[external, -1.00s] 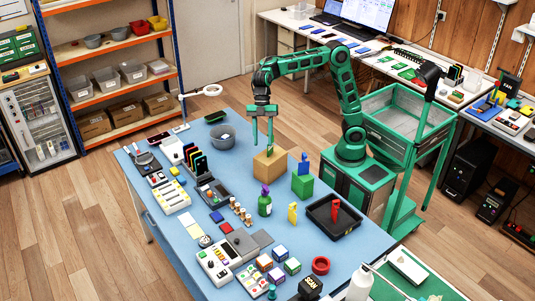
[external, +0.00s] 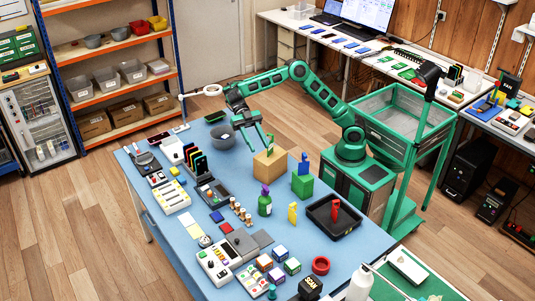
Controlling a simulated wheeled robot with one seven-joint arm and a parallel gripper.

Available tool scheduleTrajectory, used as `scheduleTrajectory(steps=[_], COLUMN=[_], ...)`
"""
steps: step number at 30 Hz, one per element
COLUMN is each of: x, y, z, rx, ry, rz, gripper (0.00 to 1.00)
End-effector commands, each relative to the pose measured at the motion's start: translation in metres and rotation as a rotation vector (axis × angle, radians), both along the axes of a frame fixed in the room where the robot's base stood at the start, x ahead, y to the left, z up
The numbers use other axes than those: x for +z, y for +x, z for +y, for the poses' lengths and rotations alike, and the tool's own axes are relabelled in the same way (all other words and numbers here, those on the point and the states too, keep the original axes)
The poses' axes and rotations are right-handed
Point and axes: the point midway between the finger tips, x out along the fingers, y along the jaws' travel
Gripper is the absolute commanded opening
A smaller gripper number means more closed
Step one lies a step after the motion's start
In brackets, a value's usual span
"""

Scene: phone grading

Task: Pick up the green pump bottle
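A green bottle with a purple top (external: 264,203) stands upright on the blue table (external: 185,250), in front of the cardboard box. It looks most like the pump bottle, but its top is too small to tell for sure. My gripper (external: 258,147) is behind and above it, apart from it, tilted, at the back left of the cardboard box (external: 270,168). Its two fingers are spread, with nothing clearly between them. A small green item (external: 269,143) shows at the box's top, close to one finger; I cannot tell whether they touch.
A green block with a blue figure (external: 302,180), a yellow figure (external: 292,213) and a black tray with a red item (external: 333,216) stand right of the bottle. Small wooden pieces (external: 240,212) stand left. A grey bowl (external: 222,138) is behind.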

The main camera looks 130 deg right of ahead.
Motion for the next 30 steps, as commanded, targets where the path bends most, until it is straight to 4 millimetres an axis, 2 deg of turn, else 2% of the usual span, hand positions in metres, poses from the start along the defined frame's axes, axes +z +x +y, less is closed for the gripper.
scheduleTrajectory(steps=[7, 15, 18, 23, 30], x=[-0.054, -0.137, -0.161, -0.174, -0.186], y=[-0.002, -0.001, -0.001, 0.0, 0.005], z=[0.002, 0.002, 0.002, 0.008, 0.038], rx=[0.001, 0.0, 0.001, 0.001, 0.003], ry=[-0.002, 0.0, -0.002, -0.003, -0.003], rz=[0.007, 0.009, 0.007, 0.002, 0.004], gripper=[0.39, 0.39, 0.39, 0.39, 0.39])
